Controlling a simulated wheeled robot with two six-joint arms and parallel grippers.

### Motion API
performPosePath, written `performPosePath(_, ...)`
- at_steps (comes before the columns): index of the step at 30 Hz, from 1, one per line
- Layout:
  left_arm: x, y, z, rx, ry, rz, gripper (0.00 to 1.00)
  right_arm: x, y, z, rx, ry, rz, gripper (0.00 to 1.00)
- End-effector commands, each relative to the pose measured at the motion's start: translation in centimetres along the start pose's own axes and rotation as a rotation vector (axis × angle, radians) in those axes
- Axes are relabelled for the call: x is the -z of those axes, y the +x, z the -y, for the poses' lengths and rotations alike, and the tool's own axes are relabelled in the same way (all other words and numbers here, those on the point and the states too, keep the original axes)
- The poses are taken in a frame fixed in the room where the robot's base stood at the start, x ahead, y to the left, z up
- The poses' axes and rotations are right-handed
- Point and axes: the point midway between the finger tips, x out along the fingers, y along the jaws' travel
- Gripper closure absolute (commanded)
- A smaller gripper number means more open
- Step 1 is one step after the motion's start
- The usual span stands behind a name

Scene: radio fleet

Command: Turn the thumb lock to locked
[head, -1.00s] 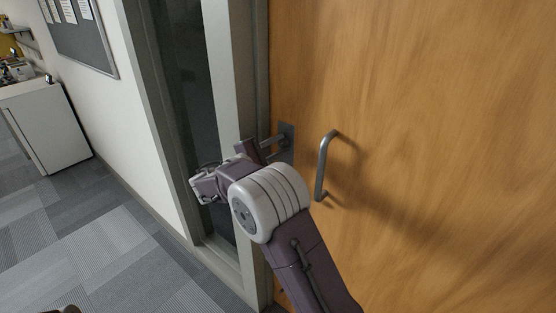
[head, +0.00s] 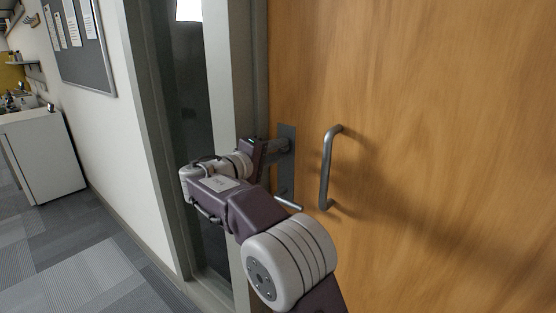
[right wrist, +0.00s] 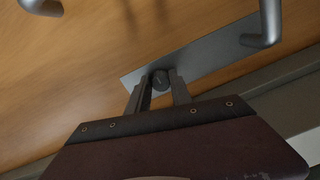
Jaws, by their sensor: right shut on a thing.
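The thumb lock (right wrist: 160,80) is a small dark round knob on a grey metal plate (right wrist: 205,56) on the wooden door. My right gripper (right wrist: 159,88) is shut on it, one finger on each side, in the right wrist view. In the head view my right gripper (head: 284,146) reaches the upper part of the plate (head: 287,172), and its fingers hide the lock. Which way the lock is turned cannot be told. My left gripper is not in view.
A lever handle (head: 289,203) sits low on the same plate, just below my wrist. A vertical pull handle (head: 327,170) stands out from the door (head: 430,130) to the right. The grey frame (head: 235,90) and narrow glass are at left. A white cabinet (head: 45,155) stands far left.

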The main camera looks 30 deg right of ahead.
Motion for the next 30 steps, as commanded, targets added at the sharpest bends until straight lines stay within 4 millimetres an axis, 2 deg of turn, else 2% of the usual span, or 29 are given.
performPosePath(6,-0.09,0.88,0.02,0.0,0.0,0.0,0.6,-0.05,0.01,0.24,0.003,0.045,-0.001,1.0)
performPosePath(20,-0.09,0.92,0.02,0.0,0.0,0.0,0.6,-0.04,0.0,0.14,0.003,0.055,-0.001,1.0)
performPosePath(21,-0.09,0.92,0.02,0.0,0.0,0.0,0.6,-0.04,0.0,0.14,0.003,0.055,-0.001,0.69)
performPosePath(23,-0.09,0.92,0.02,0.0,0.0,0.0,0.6,-0.03,0.0,0.13,0.003,0.055,-0.001,0.52)
performPosePath(30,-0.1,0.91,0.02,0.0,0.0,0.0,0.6,-0.02,0.0,0.08,0.002,0.055,-0.002,0.52)
